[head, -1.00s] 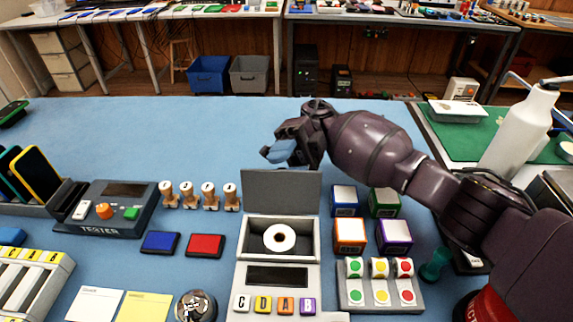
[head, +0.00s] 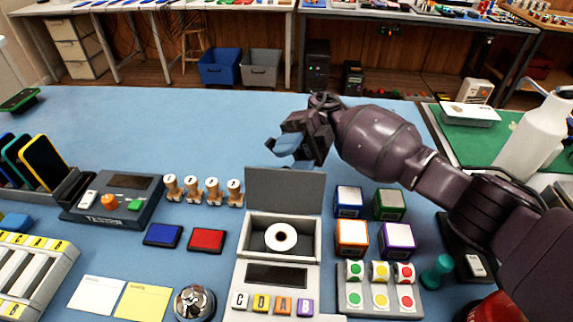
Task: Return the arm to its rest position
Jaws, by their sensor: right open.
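My right arm comes in from the right edge in the head view. Its gripper (head: 290,146) is open and hangs above the blue mat, just behind the raised lid of the grey label printer (head: 285,188). Only blue mat shows between its fingers, and it holds nothing. My left gripper is not in view.
Under the right arm stand several coloured boxes (head: 352,232) and a sticker holder (head: 378,290). A white bottle (head: 532,135) stands at the right on the green mat (head: 480,140). Stamps (head: 213,191) and the tester (head: 110,199) are at left. The back of the blue mat is clear.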

